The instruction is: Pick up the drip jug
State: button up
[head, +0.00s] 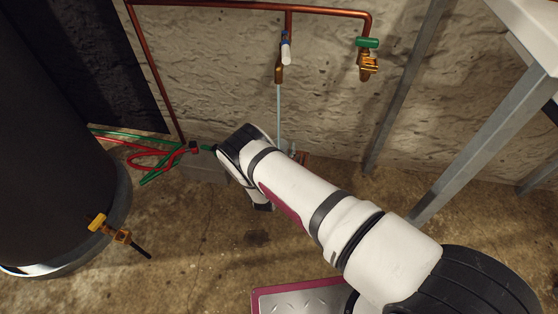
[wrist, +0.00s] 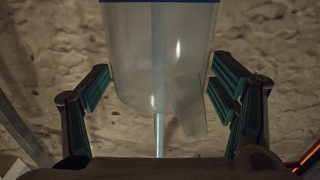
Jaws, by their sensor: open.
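The drip jug (wrist: 135,55) is a clear, translucent vessel with a blue rim along the top edge of the wrist view. My gripper (wrist: 160,88) is open, with one teal-padded finger on each side of the jug. Gaps show between the pads and the jug walls, and I see no grip on it. A pale vertical line, like a stream of water, shows through and below the jug. In the head view my arm hides most or all of the jug, and only a dark part of my gripper shows beneath the arm.
Metal table legs (head: 470,155) stand right.

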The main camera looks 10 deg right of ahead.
grip_shut()
jog(key=shift+r, duration=0.1)
